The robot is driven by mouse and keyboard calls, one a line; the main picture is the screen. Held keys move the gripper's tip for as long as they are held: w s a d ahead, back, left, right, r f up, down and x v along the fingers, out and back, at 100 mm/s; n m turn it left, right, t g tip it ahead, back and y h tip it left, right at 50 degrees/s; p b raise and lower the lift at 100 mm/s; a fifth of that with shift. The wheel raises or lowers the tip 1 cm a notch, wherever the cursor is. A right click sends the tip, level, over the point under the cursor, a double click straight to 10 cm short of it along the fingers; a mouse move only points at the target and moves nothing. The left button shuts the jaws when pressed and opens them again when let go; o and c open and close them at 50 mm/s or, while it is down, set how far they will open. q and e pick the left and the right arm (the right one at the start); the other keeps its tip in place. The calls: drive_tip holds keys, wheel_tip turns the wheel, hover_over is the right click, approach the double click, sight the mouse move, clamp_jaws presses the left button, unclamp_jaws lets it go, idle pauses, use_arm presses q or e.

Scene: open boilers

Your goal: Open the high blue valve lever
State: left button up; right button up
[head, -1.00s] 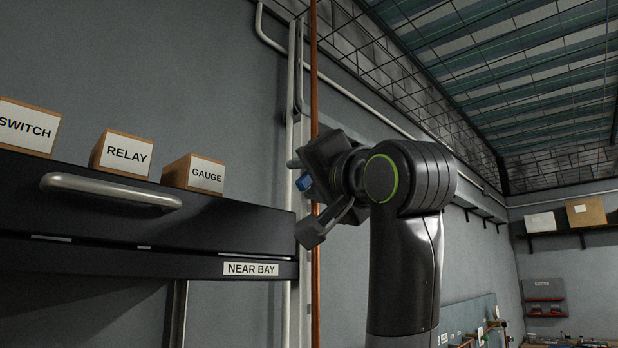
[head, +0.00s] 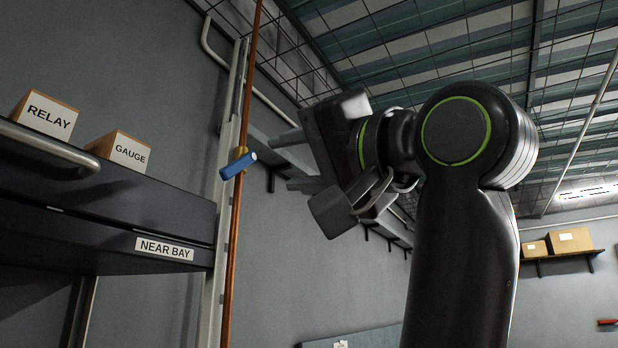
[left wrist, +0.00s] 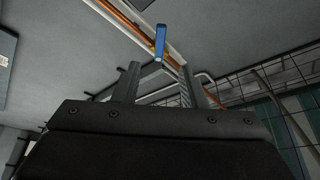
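The blue valve lever (head: 238,166) is mounted by a yellow-brass valve body (head: 240,152) on a vertical copper pipe (head: 237,210) beside the wall. The lever sticks out sideways from the pipe. My left gripper (head: 290,160) is to the right of the lever in the head view, with its two grey fingers apart and nothing between them. In the left wrist view the lever (left wrist: 160,42) appears beyond the fingertips, between the two spread fingers (left wrist: 159,74). No contact shows. My right gripper is not in view.
A dark shelf unit (head: 120,205) labelled NEAR BAY stands left of the pipe, with a RELAY box (head: 45,113) and a GAUGE box (head: 122,150) on top. A pale vertical post (head: 217,235) runs beside the pipe. Wall shelves lie behind my arm.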

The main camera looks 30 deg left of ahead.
use_arm(q)
drive_tip(key=shift+v, duration=1.05)
